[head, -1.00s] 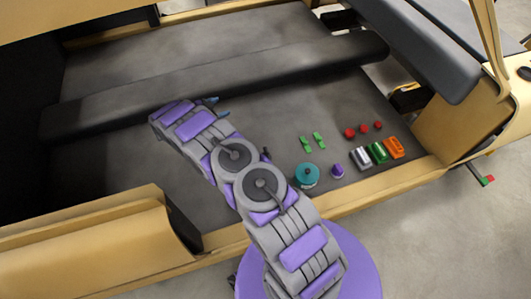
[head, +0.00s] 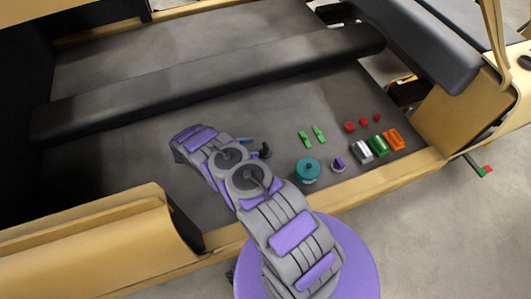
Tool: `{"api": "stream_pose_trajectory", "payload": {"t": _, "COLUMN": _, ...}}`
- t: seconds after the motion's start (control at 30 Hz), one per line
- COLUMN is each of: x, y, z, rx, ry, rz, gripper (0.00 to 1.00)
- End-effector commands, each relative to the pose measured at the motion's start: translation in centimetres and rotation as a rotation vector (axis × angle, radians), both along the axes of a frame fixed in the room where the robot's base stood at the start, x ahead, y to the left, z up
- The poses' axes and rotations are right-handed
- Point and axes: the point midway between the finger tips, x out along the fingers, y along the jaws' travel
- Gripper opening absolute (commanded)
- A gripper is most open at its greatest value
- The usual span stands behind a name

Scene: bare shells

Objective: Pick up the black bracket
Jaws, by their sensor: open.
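A small black bracket (head: 265,150) stands on the dark grey bed of the bare shell, near the middle of the head view. It sits just to the right of my gripper (head: 246,146). I cannot tell whether a fingertip touches the bracket.
A teal round container (head: 307,170) and a small purple part (head: 338,165) stand to the right. Green clips (head: 312,135), red pieces (head: 363,122) and grey, green and orange blocks (head: 378,147) lie farther right. A long padded bar (head: 210,80) crosses behind.

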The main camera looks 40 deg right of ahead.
Motion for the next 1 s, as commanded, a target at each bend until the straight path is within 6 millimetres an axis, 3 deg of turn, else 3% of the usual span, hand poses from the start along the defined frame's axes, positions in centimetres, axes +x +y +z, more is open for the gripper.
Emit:
{"api": "stream_pose_trajectory", "payload": {"t": 0.2, "x": -1.1, "y": -3.6, "z": -1.6, "rx": 0.002, "ry": 0.004, "rz": -0.003, "gripper": 0.70}}
{"api": "stream_pose_trajectory", "payload": {"t": 0.53, "x": -1.3, "y": -5.3, "z": -2.3, "rx": 0.003, "ry": 0.001, "rz": -0.002, "gripper": 0.70}}
{"api": "stream_pose_trajectory", "payload": {"t": 0.83, "x": -2.0, "y": -8.8, "z": -3.8, "rx": 0.000, "ry": 0.002, "rz": -0.004, "gripper": 0.70}}
{"api": "stream_pose_trajectory", "payload": {"t": 1.0, "x": -2.0, "y": -9.2, "z": -3.9, "rx": 0.002, "ry": 0.001, "rz": -0.001, "gripper": 0.70}}
